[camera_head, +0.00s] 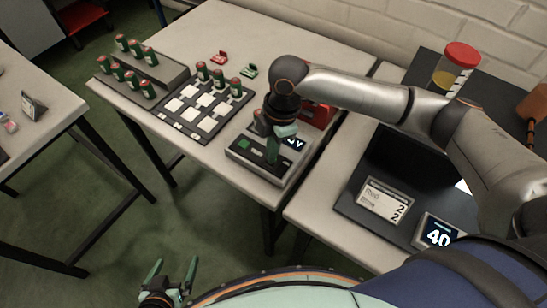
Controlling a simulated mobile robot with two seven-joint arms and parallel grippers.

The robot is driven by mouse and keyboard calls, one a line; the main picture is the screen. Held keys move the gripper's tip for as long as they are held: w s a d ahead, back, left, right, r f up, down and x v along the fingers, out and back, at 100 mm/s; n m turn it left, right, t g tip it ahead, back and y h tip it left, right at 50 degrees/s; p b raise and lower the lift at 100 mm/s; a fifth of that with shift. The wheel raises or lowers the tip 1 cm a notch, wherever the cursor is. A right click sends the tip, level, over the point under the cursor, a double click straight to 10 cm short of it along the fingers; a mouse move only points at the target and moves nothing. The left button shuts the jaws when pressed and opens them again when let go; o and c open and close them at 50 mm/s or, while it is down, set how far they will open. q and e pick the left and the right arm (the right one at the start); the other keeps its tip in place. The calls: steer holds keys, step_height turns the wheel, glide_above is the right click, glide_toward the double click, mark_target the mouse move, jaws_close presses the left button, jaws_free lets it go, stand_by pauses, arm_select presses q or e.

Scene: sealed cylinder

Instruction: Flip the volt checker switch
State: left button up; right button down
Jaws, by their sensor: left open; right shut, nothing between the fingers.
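The volt checker (243,158) is a grey box with a dark top face, near the front right of the middle table. A green patch (246,143) shows at the left of its face. Its small display (296,142) shows a "V", partly covered. My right gripper (272,160) points down over the middle of the checker's face, shut and empty, its tips at or very close to the surface. I cannot tell whether it touches. The switch is not clearly seen; the gripper hides part of the face. My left gripper (172,278) is open and empty, low at the bottom left, away from the checker.
A dark grid board (217,127) with several green cylinders lies left of the checker. A grey rack (170,75) holds more cylinders. A red item (318,115) stands behind the checker. A red-lidded jar (457,62) and a dark scale-like device (362,210) are on the right table.

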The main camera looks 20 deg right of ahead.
steer(key=shift+f, duration=0.75)
steer(key=shift+r, duration=0.1)
step_height(320, 180, up, 5)
steer(key=p, duration=0.6)
steer(key=shift+r, duration=1)
